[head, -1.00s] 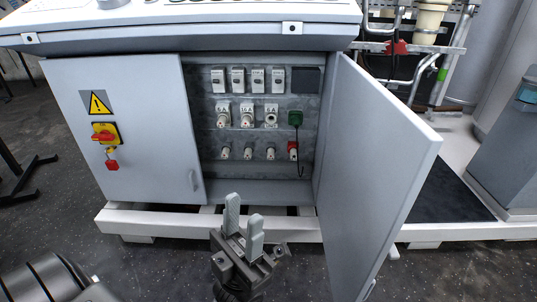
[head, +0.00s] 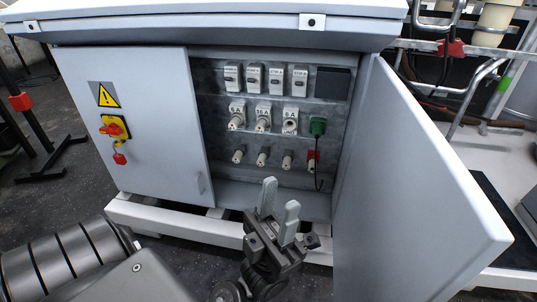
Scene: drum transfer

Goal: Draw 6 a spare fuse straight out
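Inside the open cabinet, the bottom row holds several small pale fuse bodies: one at the left (head: 238,156), one in the middle (head: 262,158) and one further right (head: 287,161). I cannot tell which is the 6 A spare. Above them is a row of labelled fuse holders. The left holder (head: 236,119) and the middle holder (head: 262,121) have pale caps, while the right holder (head: 290,122) shows a round open ring. My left gripper (head: 278,208) is open and empty, with its two grey fingers apart, below and in front of the bottom row. My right gripper is out of view.
The open grey door (head: 410,190) stands to the right of the opening. A green item (head: 318,126) with a hanging black cord and a red-marked piece (head: 311,158) are near it. Switches (head: 254,77) line the top. A red-yellow rotary switch (head: 114,128) is on the closed left door.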

